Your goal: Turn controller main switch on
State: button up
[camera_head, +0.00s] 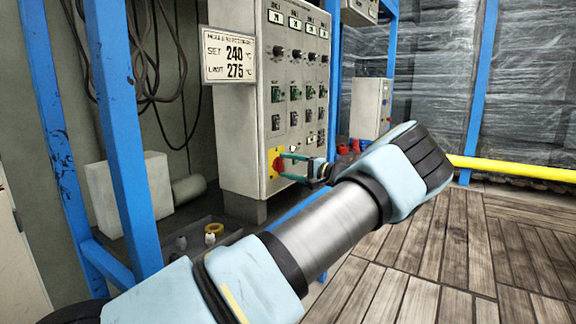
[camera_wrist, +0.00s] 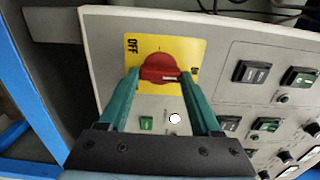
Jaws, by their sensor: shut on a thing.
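The controller (camera_head: 240,120) is a grey cabinet with rows of knobs, displays and switches on its front panel. Its main switch (camera_wrist: 158,68) is a red rotary handle on a yellow plate (camera_wrist: 185,48); the plate reads OFF on the left, and a partly covered label is at the right. The main switch also shows low on the panel in the head view (camera_head: 278,164). My gripper (camera_wrist: 159,76) reaches the panel with its two green fingers on either side of the red handle, shut on it. The handle lies roughly crosswise between the fingertips in the wrist view.
A sign (camera_head: 229,57) reading SET 240 and LIMIT 275 hangs beside the cabinet. Blue posts (camera_head: 122,130) stand left of it. A smaller grey box (camera_head: 371,107) is behind. A yellow rail (camera_head: 515,169) runs at right above open wooden flooring (camera_head: 440,255).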

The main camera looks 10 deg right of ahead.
dwell(0.3)
jog(key=o, duration=1.4)
jog(key=shift+s+d, duration=0.1)
jog(key=v, duration=1)
jog(key=shift+s+d, duration=0.2)
